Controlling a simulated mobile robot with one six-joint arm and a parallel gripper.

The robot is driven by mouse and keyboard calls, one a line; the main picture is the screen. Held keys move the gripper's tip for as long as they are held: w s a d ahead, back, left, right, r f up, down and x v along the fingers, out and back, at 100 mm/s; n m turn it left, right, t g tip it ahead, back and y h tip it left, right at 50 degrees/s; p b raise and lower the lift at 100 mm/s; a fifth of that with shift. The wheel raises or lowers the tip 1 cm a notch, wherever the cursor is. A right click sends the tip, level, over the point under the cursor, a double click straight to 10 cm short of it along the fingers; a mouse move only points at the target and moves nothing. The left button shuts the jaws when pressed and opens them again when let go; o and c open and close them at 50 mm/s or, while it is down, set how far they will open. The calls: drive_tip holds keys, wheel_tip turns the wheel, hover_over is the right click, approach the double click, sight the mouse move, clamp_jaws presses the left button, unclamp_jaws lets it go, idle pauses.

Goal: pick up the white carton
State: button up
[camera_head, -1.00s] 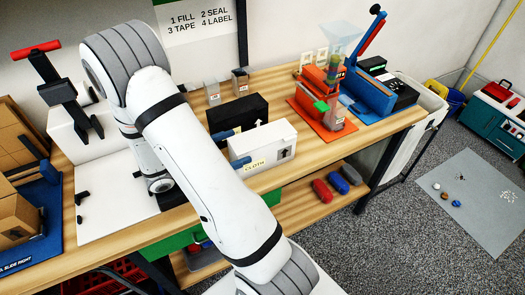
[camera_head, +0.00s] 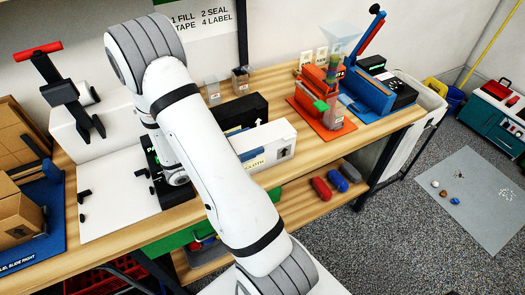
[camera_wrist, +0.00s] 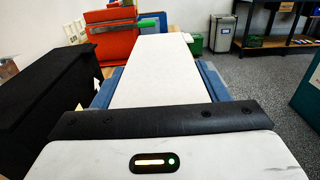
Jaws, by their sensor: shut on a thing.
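The white carton (camera_head: 272,143) is on the wooden bench, with a cloth label and an up arrow on its sides. In the wrist view its white top (camera_wrist: 152,72) runs forward from my gripper. My gripper (camera_wrist: 160,78) is shut on the carton, with a blue finger along each long side. In the head view my white arm hides most of the gripper and the carton's left end. I cannot see any gap between the carton and the bench.
A black carton (camera_head: 248,110) stands close behind the white one. An orange machine (camera_head: 322,100) and a blue sealer (camera_head: 366,94) stand to the right. Two small grey boxes (camera_head: 240,80) are at the back. Bare bench (camera_head: 310,155) lies in front and right.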

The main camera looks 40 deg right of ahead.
drive_tip(key=c, duration=0.7)
drive_tip(key=shift+o, duration=0.2)
drive_tip(key=shift+r, duration=0.1)
